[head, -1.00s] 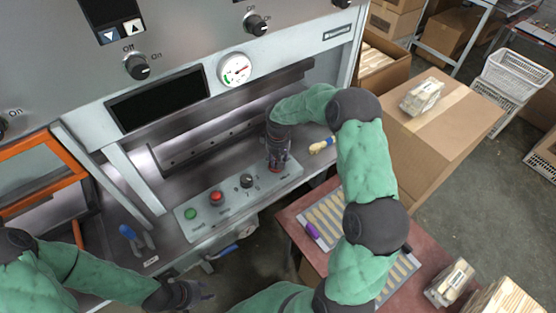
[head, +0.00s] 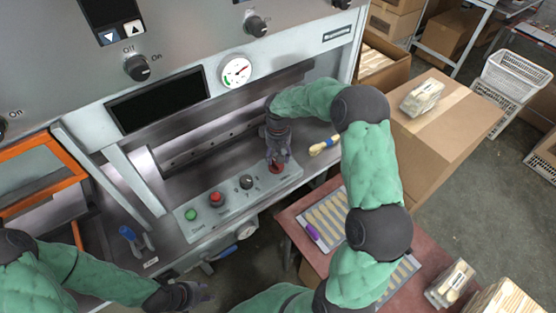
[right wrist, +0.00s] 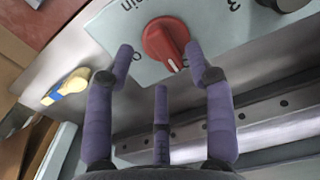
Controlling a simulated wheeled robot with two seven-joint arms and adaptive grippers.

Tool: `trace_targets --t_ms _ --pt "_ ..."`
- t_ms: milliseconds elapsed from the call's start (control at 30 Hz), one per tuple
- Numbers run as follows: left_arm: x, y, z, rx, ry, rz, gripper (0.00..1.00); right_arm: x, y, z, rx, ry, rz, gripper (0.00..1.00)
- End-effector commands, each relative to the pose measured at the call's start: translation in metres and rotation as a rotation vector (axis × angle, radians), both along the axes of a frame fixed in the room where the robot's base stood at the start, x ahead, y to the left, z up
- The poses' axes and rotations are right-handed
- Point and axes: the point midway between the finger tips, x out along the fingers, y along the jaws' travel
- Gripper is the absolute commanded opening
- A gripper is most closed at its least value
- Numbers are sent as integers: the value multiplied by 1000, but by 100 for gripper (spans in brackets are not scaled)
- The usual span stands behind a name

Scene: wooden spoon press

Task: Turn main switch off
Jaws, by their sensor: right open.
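The main switch is a red rotary knob (right wrist: 165,43) on a pale panel, partly lettered "ain". Its white pointer line points down and slightly right in the right wrist view, and a "0" mark shows left of the pointer. In the head view the red knob (head: 277,168) sits at the right end of the panel. My right gripper (right wrist: 160,60) is open, with purple fingers on both sides of the knob and a third below; contact is unclear. It also shows in the head view (head: 278,155) over the knob. My left gripper (head: 190,296) is open and empty at the lower left.
The control panel (head: 232,203) also carries a green button (head: 190,214), a red button (head: 215,199) and a black knob (head: 246,182). A yellow-and-blue brush-like item (head: 324,146) lies right of the gripper. A cardboard box (head: 440,125) stands further right.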

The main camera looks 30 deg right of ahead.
Motion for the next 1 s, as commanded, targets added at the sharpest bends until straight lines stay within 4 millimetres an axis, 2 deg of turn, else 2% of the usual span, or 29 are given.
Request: trace_targets --t_ms 33,200,400,600,1000 --pt "0 0 0 0 0 0 40 1 0 13 -2 -5 0 54" --pt "0 0 0 0 0 0 40 1 0 45 -1 -4 1 54" --pt "0 0 0 0 0 0 40 1 0 72 -1 -2 2 54" --pt "0 0 0 0 0 0 40 0 0 81 -1 0 1 54" --pt "0 0 0 0 0 0 40 0 0 82 0 -1 1 54"
